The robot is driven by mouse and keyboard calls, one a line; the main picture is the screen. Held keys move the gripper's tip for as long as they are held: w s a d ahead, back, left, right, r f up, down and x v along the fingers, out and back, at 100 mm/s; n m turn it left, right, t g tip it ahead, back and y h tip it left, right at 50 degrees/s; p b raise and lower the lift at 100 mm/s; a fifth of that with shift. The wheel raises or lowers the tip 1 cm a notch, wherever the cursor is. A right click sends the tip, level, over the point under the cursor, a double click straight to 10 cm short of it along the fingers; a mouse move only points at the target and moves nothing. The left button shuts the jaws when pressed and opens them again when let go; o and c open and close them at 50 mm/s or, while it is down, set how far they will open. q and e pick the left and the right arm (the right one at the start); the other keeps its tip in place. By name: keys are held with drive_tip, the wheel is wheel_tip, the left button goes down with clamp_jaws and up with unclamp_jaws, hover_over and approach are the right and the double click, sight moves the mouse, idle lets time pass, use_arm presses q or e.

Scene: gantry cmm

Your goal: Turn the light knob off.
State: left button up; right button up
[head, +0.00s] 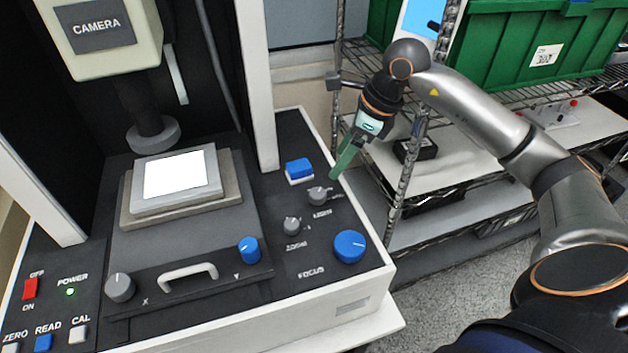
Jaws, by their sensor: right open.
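The light knob (318,195) is a small grey dial on the dark right-hand panel of the measuring machine (325,300), with a partly blurred label just below it. My right gripper (338,172) has green fingers that point down and left. It is open and empty, and its fingertips appear just above and to the right of the light knob, apparently apart from it. The knob's pointer setting is too small to read surely. My left gripper is not in view.
A grey zoom knob (291,226), a large blue focus knob (349,246) and a blue switch (299,170) surround the light knob. A white upright post (258,90) stands to the left. A wire rack (445,190) with a green crate (530,45) stands behind my right arm.

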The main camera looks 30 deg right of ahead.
sight(318, 192)
drive_tip(key=p+x, duration=0.1)
drive_tip(key=x, duration=0.8)
drive_tip(key=shift+s+a+f, duration=0.1)
drive_tip(key=shift+a+f, duration=0.05)
drive_tip(key=shift+f, duration=0.1)
drive_tip(key=shift+p+x, duration=0.3)
drive_tip(key=shift+x, duration=0.55)
clamp_jaws()
